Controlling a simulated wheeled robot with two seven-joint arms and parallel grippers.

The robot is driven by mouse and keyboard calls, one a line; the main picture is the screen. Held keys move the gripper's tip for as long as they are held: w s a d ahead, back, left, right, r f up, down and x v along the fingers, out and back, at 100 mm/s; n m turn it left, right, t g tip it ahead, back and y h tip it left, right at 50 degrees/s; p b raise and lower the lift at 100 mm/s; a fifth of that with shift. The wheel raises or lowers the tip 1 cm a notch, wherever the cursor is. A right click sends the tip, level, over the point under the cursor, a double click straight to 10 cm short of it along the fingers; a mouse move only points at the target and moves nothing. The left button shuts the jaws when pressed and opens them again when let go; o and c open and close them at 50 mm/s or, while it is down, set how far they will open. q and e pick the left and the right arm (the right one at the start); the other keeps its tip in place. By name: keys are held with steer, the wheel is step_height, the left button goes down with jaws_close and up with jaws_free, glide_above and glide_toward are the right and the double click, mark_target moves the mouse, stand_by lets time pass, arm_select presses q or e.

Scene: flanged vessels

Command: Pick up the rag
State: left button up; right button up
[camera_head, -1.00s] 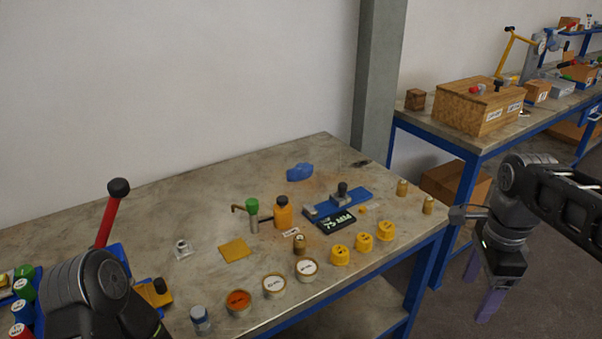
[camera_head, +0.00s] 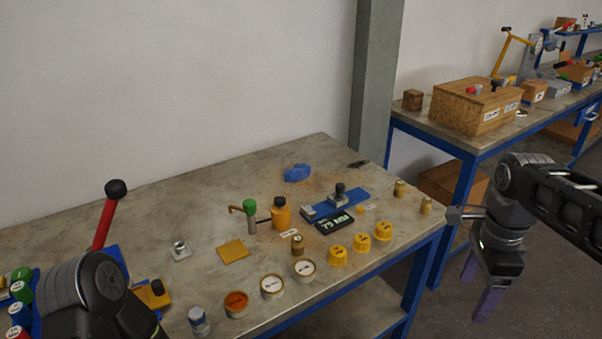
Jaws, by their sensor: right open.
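The rag (camera_head: 297,173) looks like the crumpled blue cloth lying near the back edge of the grey workbench (camera_head: 190,212). Nothing touches or covers it. My right gripper (camera_head: 478,288) hangs pointing down beyond the bench's right end, over the floor. Its purple fingers are apart with nothing between them. It is well to the right of the rag and looks lower than the bench top. My left arm shows at the lower left, but its gripper is not visible.
An orange bottle (camera_head: 281,214), a green-topped tool (camera_head: 250,214) and a blue fixture (camera_head: 341,204) stand in front of the rag. Yellow caps (camera_head: 361,243) and round tins (camera_head: 272,286) line the front edge. A grey pillar (camera_head: 376,90) rises behind the bench.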

stand_by(0.5)
steer(key=a+f+n+y, duration=0.1)
steer(key=a+f+n, duration=0.2)
steer(key=a+f, duration=0.35)
steer(key=w+a+f+n+y, duration=0.1)
steer(key=a+f+n, duration=0.2)
steer(key=f, duration=0.7)
steer(key=a+f+n+y, duration=0.1)
steer(key=a+f+n, duration=0.35)
steer(key=f, duration=0.45)
steer(key=s+a+f+n, duration=0.3)
steer(key=s+a+f, duration=0.2)
steer(key=s+f, duration=0.2)
steer(key=s+a+f+n+y, duration=0.1)
steer(key=s+a+f+n, duration=0.3)
steer(key=s+a+f, duration=0.2)
step_height(320, 180, down, 2)
steer(key=shift+s+f+t, duration=0.1)
steer(key=shift+s+t, duration=0.3)
steer(key=shift+s, duration=0.8)
